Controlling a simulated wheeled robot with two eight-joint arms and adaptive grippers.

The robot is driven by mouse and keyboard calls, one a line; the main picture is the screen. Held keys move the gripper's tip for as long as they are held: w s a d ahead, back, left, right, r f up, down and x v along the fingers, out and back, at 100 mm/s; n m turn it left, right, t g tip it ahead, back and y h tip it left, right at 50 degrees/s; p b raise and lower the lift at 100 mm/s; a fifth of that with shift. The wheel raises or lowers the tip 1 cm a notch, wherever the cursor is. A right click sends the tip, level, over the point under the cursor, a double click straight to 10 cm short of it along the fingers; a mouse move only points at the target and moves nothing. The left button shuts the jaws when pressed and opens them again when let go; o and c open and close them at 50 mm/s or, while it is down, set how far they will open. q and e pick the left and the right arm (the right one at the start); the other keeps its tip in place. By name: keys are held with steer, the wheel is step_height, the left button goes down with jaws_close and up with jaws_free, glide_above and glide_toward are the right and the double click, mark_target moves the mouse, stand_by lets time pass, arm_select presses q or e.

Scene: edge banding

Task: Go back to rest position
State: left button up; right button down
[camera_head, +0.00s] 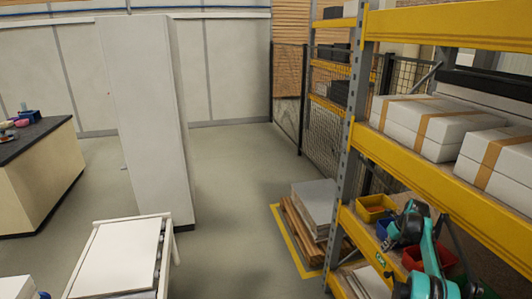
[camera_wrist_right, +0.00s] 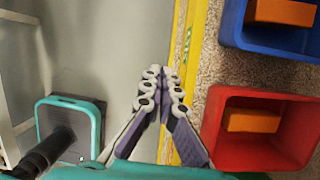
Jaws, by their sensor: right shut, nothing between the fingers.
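My right gripper (camera_wrist_right: 163,72) shows in the right wrist view with its two jointed fingers together at the tips and nothing between them. It is over the yellow front beam (camera_wrist_right: 195,60) of the shelf, left of the red bin (camera_wrist_right: 255,125) and the blue bin (camera_wrist_right: 275,25). In the head view my teal right arm is at the lower right in front of the shelf, and the small gripper (camera_head: 387,270) is near the beam. My left gripper is not in view.
The yellow-beamed rack (camera_head: 400,165) holds white boxes (camera_head: 430,125) and a yellow bin (camera_head: 374,207). Stacked panels (camera_head: 313,210) lie beside it. A white cart (camera_head: 120,255), a tall white panel (camera_head: 147,120) and a dark-topped bench (camera_head: 40,165) stand left. The middle floor is clear.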

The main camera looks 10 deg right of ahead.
steer(key=s+a+r+n, duration=0.3)
steer(key=a+r+n, duration=0.9)
steer(key=a+r, duration=0.5)
steer(key=s+a+r+n+t+h, duration=0.15)
steer(key=s+a+r+n, duration=0.25)
steer(key=s+a+n, duration=0.8)
steer(key=s+a+f+n, duration=0.2)
steer(key=s+a+n, duration=0.2)
steer(key=s, duration=0.2)
steer(key=s+a+f+n+t, duration=0.1)
steer(key=s+a+f+n, duration=0.2)
steer(key=s+a+n, duration=0.1)
steer(key=s+a+f+n+t+b, duration=0.1)
steer(key=s+a+n, duration=0.3)
steer(key=s, duration=0.5)
steer(key=shift+a+f+y, duration=0.35)
steer(key=shift+a+f, duration=0.45)
steer(key=shift+a, duration=0.15)
